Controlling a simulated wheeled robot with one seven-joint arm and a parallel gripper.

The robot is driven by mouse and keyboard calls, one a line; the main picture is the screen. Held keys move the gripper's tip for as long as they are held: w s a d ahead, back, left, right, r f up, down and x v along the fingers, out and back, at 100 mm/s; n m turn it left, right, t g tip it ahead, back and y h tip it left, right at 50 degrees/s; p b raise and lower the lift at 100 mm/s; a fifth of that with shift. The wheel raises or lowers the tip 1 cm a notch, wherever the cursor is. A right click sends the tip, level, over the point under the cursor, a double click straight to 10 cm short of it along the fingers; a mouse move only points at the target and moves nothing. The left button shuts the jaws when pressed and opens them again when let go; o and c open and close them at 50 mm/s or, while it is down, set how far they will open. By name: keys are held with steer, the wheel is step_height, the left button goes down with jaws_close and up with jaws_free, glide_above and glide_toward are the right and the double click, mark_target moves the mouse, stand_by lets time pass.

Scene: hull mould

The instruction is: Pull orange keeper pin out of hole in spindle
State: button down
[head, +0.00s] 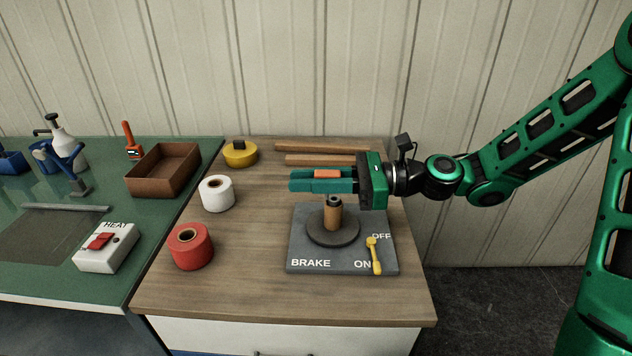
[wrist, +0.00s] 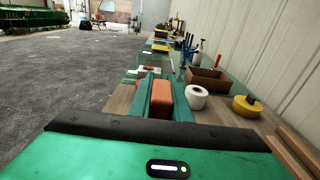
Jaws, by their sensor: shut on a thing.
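My gripper (head: 322,181) is above the back part of the grey brake plate (head: 304,242), pointing left. It is shut on the orange keeper pin (head: 327,174), which shows between the green fingers. In the wrist view the pin (wrist: 165,102) is an orange block between the fingers. The brown spindle (head: 333,217) stands upright on a dark round disc (head: 350,233) on the plate, just below and in front of the gripper. Its dark top shows and the pin appears apart from it. The yellow brake lever (head: 375,256) points towards ON.
A white roll (head: 216,194), a red roll (head: 191,247) and a yellow roll (head: 240,154) stand on the wooden bench left of the plate. Wooden strips (head: 320,148) lie at the back near the wall. A brown tray (head: 165,170) and heat switch box (head: 107,248) are on the green table.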

steer(key=s+a+r, duration=0.1)
steer(key=s+r, duration=0.4)
steer(key=r, duration=0.1)
steer(key=shift+s+a+r, duration=0.25)
steer(key=shift+a, duration=0.15)
stand_by(0.3)
steer(key=shift+r, duration=1.5)
